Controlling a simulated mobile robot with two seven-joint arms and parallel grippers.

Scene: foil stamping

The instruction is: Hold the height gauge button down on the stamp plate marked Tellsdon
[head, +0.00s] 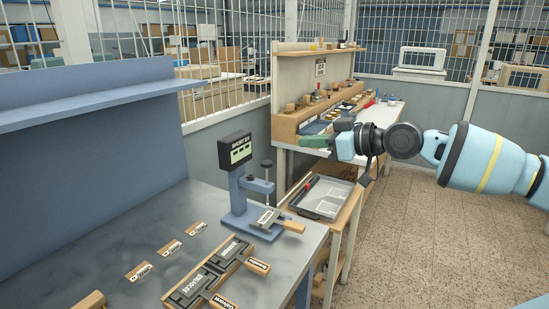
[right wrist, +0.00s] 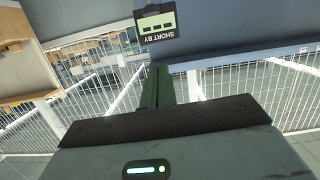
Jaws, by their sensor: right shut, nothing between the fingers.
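The blue height gauge (head: 232,188) stands on the metal bench, its black "SHORT BY" display (head: 236,150) upright; the display also shows upside down in the right wrist view (right wrist: 156,22). A black knob (head: 267,164) tops the gauge's vertical rod, perhaps its button. Below the rod, a grey stamp plate (head: 266,216) with a wooden handle lies on the gauge base; its name is not readable. My right gripper (head: 312,141) is in the air right of the gauge, apart from it. Its green fingers (right wrist: 157,87) are shut and empty. My left gripper is not in view.
Several small tags (head: 169,247) lie to the left. A grey tray (head: 322,197) sits on a side stand. A wooden shelf bench (head: 290,122) stands behind.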

